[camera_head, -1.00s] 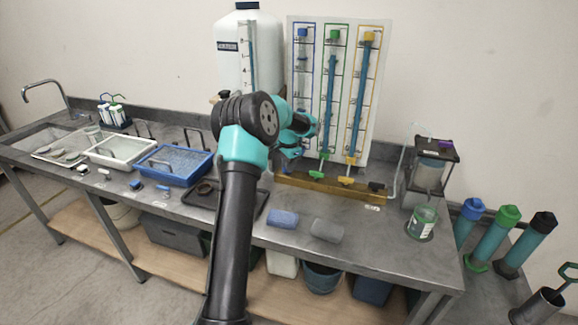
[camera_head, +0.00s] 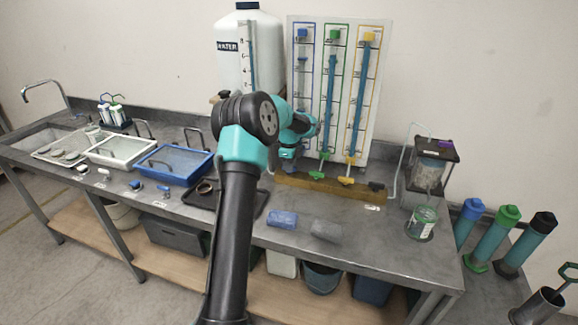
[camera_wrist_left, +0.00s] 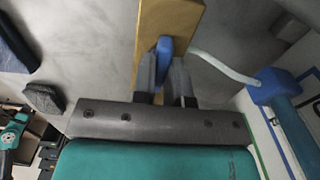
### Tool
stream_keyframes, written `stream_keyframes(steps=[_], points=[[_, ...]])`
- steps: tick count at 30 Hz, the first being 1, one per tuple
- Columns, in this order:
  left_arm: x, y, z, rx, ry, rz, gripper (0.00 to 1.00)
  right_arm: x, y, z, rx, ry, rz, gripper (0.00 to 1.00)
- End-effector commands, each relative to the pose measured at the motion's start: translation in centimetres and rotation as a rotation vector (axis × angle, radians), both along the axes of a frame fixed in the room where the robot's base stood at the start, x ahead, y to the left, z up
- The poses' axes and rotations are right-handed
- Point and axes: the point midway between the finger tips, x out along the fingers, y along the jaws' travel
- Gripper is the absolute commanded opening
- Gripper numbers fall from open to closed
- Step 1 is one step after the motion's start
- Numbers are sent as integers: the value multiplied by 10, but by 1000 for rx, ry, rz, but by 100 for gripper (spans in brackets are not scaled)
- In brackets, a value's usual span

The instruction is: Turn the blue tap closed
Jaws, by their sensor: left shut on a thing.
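The blue tap (camera_wrist_left: 164,47) shows in the left wrist view as a small blue handle on a wooden bar (camera_wrist_left: 170,17). My left gripper (camera_wrist_left: 164,68) is shut on it, with one grey finger on each side. In the head view my left gripper (camera_head: 287,154) is at the left end of the wooden bar (camera_head: 325,187). My arm and wrist hide the blue tap there. The green tap (camera_head: 318,174) and yellow tap (camera_head: 346,181) stand to the right on the bar. My right gripper is not in view.
A tube panel (camera_head: 378,110) stands behind the bar, and a white water tank (camera_head: 231,75) stands to its left. A blue block (camera_head: 282,219) and grey block (camera_head: 327,230) lie on the front of the bench. A blue tray (camera_head: 179,165) is at left.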

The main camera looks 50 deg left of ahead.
Motion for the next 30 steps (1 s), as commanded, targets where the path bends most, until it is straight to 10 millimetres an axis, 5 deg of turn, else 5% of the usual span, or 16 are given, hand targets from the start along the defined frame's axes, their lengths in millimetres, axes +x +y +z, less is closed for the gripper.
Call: stream_keyframes(steps=[18,19,21,26,30], points=[[0,0,0,1,-1,-56,0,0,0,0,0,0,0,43],[0,0,0,1,-1,-56,17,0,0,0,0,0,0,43],[0,0,0,1,-1,-56,23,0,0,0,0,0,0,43],[0,0,0,1,-1,-55,39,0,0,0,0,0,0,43],[0,0,0,0,0,-55,39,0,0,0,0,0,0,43]])
